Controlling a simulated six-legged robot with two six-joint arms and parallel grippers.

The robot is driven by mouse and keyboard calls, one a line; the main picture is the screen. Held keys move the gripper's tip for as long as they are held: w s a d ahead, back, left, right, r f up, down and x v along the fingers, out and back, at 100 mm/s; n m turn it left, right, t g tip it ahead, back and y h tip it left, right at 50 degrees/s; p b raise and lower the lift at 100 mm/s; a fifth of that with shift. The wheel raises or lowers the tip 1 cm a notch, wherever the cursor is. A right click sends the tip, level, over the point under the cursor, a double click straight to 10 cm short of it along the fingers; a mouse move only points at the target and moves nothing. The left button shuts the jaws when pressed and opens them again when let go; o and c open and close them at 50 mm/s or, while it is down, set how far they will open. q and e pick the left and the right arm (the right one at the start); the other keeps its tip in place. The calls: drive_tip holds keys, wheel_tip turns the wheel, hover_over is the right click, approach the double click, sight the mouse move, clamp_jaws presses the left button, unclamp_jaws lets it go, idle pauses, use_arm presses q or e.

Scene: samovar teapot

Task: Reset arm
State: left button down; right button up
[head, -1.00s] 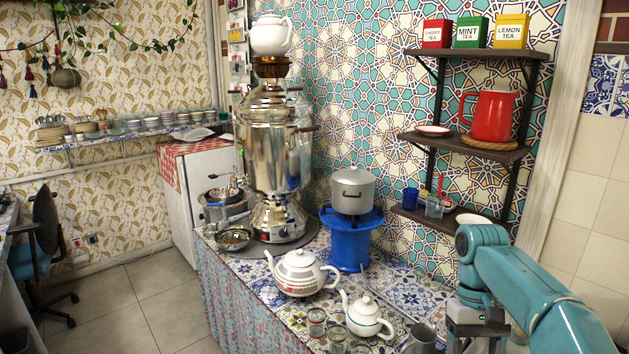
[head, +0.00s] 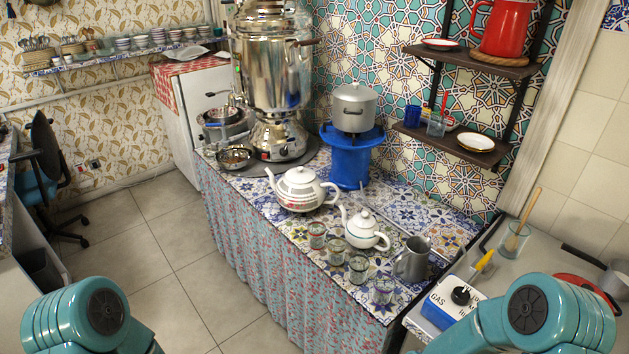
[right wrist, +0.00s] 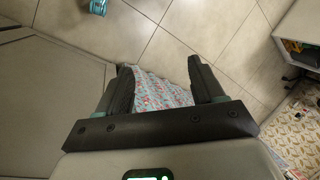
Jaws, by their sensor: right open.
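My right gripper (right wrist: 160,95) shows in the right wrist view with its two dark fingers spread apart and nothing between them. Behind the fingers are the patterned cloth (right wrist: 160,92) of the counter and the tiled floor. In the head view my arms show only as teal links at the bottom left and bottom right. Neither gripper is visible there. My left gripper is out of view.
A tiled counter (head: 240,187) holds a samovar (head: 272,70), a large teapot (head: 298,190), a smaller teapot (head: 364,232), several glasses and a metal pitcher (head: 411,262). A blue-and-white GAS box (head: 440,300) is near my right arm.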

drive_tip(key=s+a+f+m+t, duration=0.1)
drive_tip(key=s, duration=0.7)
drive_tip(key=shift+s, duration=0.2)
idle(0.3)
